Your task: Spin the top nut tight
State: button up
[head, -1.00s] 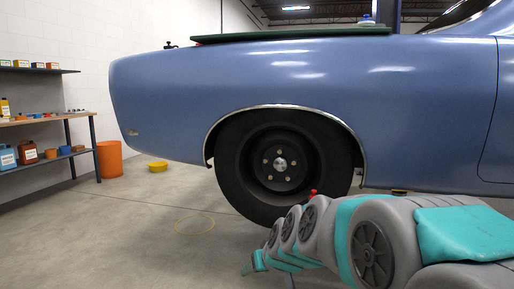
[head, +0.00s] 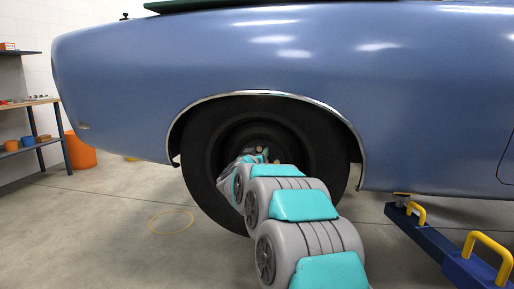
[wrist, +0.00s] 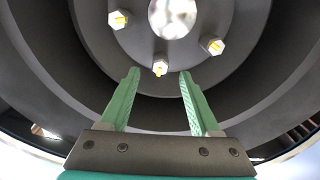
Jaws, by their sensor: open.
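The blue car's wheel (head: 197,150) stands in the arch, with its hub mostly hidden behind my arm in the head view. The wrist view shows the bright round hub centre (wrist: 172,14) and three nuts with yellowish stud ends around it. One nut (wrist: 160,66) lies between the tips of my green fingers, further in toward the wheel and apparently untouched. The car body's edge at the bottom suggests this view is upside down, so this looks like the top nut. My gripper (wrist: 158,73) is open and empty, facing the wheel.
The blue car body (head: 270,70) hangs over the wheel. A dark blue lift arm with yellow handles (head: 440,245) lies on the floor at right. An orange bin (head: 80,151) and shelves stand far left. A yellow ring (head: 171,221) lies on open floor.

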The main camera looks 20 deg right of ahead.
aim_at(259, 149)
jog(key=shift+x, duration=3)
grip_shut()
